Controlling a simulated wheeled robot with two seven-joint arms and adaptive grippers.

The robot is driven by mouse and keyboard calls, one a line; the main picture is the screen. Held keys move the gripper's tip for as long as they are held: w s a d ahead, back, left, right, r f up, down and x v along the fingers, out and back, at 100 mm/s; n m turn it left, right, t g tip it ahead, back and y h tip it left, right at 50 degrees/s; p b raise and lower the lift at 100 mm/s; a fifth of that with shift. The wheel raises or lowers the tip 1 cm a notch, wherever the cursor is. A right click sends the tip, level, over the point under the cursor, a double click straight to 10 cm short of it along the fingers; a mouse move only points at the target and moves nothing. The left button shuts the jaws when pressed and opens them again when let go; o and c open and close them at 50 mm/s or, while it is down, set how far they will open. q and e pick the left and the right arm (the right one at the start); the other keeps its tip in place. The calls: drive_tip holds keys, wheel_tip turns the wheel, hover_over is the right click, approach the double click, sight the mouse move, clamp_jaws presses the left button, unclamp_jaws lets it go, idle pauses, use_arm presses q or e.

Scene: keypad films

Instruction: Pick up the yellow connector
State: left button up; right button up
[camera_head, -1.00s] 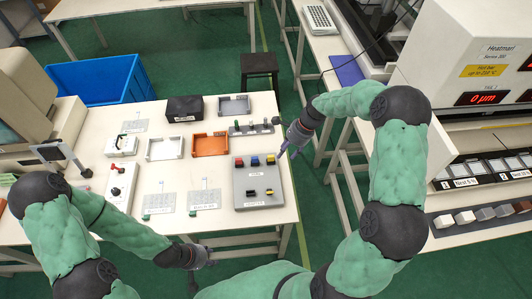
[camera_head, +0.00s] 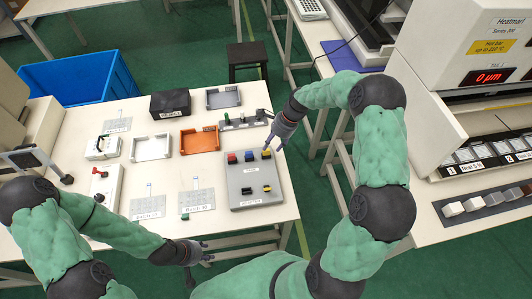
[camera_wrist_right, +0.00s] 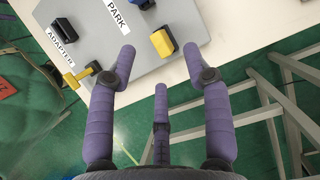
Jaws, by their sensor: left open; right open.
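The yellow connector (camera_head: 266,155) stands on the grey board (camera_head: 243,203), at the right end of a row with a red and a blue connector, near the word PARK. In the right wrist view the yellow connector (camera_wrist_right: 162,42), with a dark part beside it, lies ahead of and between my right fingertips (camera_wrist_right: 160,54). My right gripper (camera_head: 268,148) is open and empty close to the yellow connector in the head view; I see no grip on it. My left gripper (camera_head: 207,253) is open and empty past the table's front edge.
Black and yellow-black adapters (camera_head: 267,188) sit on the board's near half. An orange tray (camera_head: 200,148), a white tray (camera_head: 151,157) and a grey tray (camera_head: 238,90) lie on the table. The table's right edge is just beside the board.

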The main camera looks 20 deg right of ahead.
sight(267, 150)
drive_tip(key=b+x, duration=0.1)
drive_tip(key=x, duration=0.4)
drive_tip(key=shift+b, duration=0.3)
drive_tip(key=c, duration=1)
